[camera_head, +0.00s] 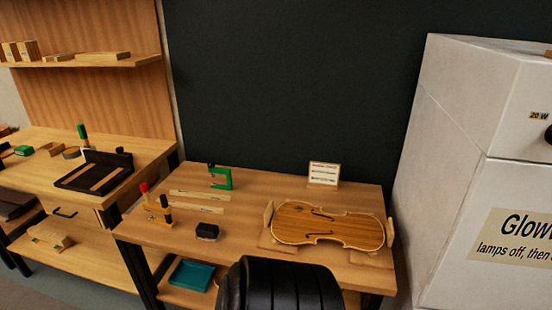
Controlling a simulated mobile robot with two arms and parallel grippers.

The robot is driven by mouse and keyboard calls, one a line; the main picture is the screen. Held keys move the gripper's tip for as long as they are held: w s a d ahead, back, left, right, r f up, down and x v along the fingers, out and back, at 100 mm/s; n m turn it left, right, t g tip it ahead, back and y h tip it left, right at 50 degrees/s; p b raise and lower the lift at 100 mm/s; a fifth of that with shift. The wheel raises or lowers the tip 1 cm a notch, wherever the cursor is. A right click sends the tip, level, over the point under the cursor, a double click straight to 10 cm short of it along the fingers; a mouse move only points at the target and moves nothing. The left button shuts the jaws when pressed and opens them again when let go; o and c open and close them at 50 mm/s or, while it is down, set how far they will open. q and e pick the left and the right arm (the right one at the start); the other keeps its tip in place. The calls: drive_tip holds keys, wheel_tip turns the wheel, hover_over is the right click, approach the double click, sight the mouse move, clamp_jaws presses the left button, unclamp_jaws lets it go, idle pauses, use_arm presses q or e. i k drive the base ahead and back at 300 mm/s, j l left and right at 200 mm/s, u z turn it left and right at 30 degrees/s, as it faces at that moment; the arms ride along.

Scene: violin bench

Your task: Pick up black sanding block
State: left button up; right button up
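The black sanding block (207,231) lies on the wooden bench top, left of the violin body, near the bench's front edge. It looks small and dark, with a paler lower edge. Nothing covers it. Neither of my grippers shows in the head view. A ribbed black shape at the bottom middle, in front of the bench, hides part of the bench's front edge; I cannot tell what it is.
A violin body (327,226) rests in a wooden cradle on the right. A teal tray (190,274) is below. A white cabinet (440,180) bounds the right.

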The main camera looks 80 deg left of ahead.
sight(206, 232)
drive_tip(key=u, duration=3.4)
drive_tip(key=i+l, duration=0.05)
drive_tip(key=l, duration=0.05)
